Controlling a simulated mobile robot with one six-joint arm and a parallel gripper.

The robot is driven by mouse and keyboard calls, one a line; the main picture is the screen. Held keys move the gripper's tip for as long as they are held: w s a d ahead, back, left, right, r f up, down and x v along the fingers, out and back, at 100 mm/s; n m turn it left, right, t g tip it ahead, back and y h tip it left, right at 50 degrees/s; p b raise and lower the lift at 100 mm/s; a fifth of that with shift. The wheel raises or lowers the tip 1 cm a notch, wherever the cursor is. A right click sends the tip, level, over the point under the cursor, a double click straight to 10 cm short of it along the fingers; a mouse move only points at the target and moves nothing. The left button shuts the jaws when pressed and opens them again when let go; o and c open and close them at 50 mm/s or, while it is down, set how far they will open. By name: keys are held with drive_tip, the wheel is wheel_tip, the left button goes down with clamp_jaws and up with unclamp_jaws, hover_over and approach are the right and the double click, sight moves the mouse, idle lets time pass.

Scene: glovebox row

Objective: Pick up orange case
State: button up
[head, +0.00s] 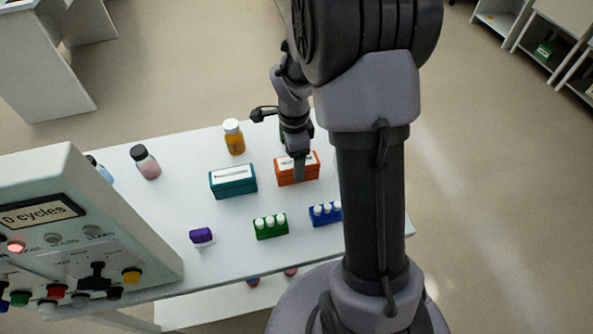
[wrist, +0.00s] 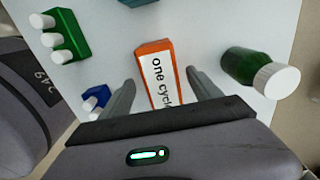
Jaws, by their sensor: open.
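The orange case (head: 290,175) is a small box with a white label on top, standing on the white table beside a teal case. In the wrist view the orange case (wrist: 157,65) lies between and beyond my fingertips, its label reading "one cycle" as far as it shows. My gripper (wrist: 160,85) is open and empty, with one finger on each side of the case's near end. In the head view my gripper (head: 299,172) is over the case and hides part of it. I cannot tell whether the fingers touch it.
A teal case (head: 233,181), an amber bottle (head: 235,142), a green rack (head: 271,227), a blue rack (head: 325,214) and a purple box (head: 201,236) share the table (head: 180,215). A green bottle (wrist: 250,68) stands right of the case in the wrist view. A control panel (head: 75,240) stands at left.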

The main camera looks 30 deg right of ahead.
drive_tip(key=f, duration=0.1)
drive_tip(key=f+b, duration=0.1)
drive_tip(key=f, duration=0.1)
drive_tip(key=f+b, duration=0.1)
drive_tip(key=shift+d+f, duration=0.3)
drive_tip(key=shift+d, duration=0.1)
drive_tip(key=shift+r, duration=0.2)
drive_tip(key=shift+c, duration=0.2)
clamp_jaws()
